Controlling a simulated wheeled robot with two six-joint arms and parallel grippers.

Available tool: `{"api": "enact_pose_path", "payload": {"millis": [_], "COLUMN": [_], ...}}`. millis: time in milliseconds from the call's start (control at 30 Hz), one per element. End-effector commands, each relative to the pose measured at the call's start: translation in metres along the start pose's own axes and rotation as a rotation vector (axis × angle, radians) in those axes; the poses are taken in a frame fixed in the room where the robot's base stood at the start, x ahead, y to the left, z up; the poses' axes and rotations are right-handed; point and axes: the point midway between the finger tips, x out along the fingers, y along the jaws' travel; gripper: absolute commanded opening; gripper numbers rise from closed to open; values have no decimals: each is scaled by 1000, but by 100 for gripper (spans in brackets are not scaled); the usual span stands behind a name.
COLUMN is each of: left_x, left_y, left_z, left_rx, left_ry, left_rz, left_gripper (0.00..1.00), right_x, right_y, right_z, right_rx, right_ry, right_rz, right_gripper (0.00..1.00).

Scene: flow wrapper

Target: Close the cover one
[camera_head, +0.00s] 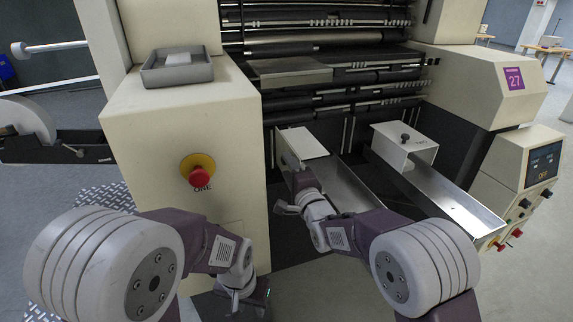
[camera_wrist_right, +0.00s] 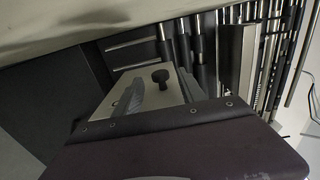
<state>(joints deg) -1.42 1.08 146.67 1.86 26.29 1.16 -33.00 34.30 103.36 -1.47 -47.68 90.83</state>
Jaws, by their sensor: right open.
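The left white cover (camera_head: 302,143) sits at the head of the left metal trough (camera_head: 350,190); its near side is partly hidden by my right gripper. A similar right white cover (camera_head: 404,138) with a dark knob on it stands over the right trough (camera_head: 440,190). My right gripper (camera_head: 291,162) is open at the left cover's near left side; I cannot tell whether it touches. In the right wrist view a grey finger (camera_wrist_right: 125,100) is beside a pale plate with a black knob (camera_wrist_right: 160,76). My left gripper (camera_head: 243,298) hangs low in front of the cream cabinet, its jaws unclear.
The cream cabinet (camera_head: 165,130) with a red stop button (camera_head: 195,168) marked ONE stands left of the troughs. A grey tray (camera_head: 178,70) is on top of it. Machine rollers (camera_head: 330,40) fill the back. A control panel (camera_head: 520,180) stands at right.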

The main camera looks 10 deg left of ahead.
Motion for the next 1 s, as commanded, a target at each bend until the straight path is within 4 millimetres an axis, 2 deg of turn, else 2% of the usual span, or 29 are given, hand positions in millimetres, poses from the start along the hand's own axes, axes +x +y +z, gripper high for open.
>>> {"api": "enact_pose_path", "payload": {"millis": [100, 200, 433, 467, 600, 633, 1000], "left_x": [-1, -1, 0, 0, 0, 0, 0], "left_y": [0, 0, 0, 0, 0, 0, 0], "left_z": [0, 0, 0, 0, 0, 0, 0], "left_rx": [0, 0, 0, 0, 0, 0, 0], "left_ry": [0, 0, 0, 0, 0, 0, 0], "left_rz": [0, 0, 0, 0, 0, 0, 0], "left_gripper": [36, 36, 36, 36, 36, 36, 36], "right_x": [14, 20, 20, 20, 20, 20, 20], "right_y": [0, 0, 0, 0, 0, 0, 0], "right_z": [0, 0, 0, 0, 0, 0, 0], "right_rx": [0, 0, 0, 0, 0, 0, 0], "right_ry": [0, 0, 0, 0, 1, 1, 1], "right_rz": [0, 0, 1, 1, 1, 1, 1], "right_gripper": [47, 47, 47, 45, 6, 0, 0]}}
